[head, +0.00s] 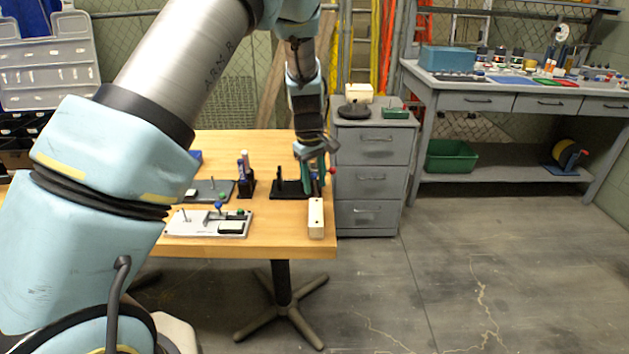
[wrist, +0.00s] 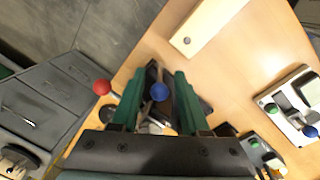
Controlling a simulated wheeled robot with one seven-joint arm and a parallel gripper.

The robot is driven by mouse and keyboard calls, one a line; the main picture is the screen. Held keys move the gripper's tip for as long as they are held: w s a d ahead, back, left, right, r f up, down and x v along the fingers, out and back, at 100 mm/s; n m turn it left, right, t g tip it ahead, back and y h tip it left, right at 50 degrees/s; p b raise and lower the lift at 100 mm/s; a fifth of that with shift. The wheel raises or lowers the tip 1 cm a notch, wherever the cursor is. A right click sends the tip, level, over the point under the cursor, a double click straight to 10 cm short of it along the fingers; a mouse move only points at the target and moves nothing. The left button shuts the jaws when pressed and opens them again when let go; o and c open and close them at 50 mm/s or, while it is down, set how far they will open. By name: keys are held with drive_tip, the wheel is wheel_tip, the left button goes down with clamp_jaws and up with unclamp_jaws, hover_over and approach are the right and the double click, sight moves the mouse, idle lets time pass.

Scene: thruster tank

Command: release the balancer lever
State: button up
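My gripper (head: 314,176) points down over the right end of the wooden table. In the wrist view its two green fingers (wrist: 157,88) are apart, with a blue ball knob (wrist: 160,92) between them and a visible gap on each side. A dark piece (wrist: 151,74) shows around and behind that knob. A red ball knob (wrist: 102,87) stands just outside the left finger; it also shows right of my gripper in the head view (head: 333,170). I cannot tell for sure which knob is on the balancer lever. The mechanism below is mostly hidden by my gripper.
A long pale block (head: 316,218) lies near the table's front right corner. A grey drawer cabinet (head: 372,182) adjoins the table's right side.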

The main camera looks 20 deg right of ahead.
clamp_jaws()
drive_tip(key=shift+r, duration=0.1)
drive_tip(key=shift+s+d+r+y+p, duration=0.2)
drive_tip(key=shift+y+p, duration=0.1)
drive_tip(key=shift+p, duration=0.75)
drive_tip(key=shift+d+f+t+y+p, duration=0.1)
drive_tip(key=shift+f+t+y+p, duration=0.2)
drive_tip(key=shift+p, duration=0.15)
drive_tip(key=shift+o, duration=0.8)
unclamp_jaws()
drive_tip(key=shift+r, duration=0.1)
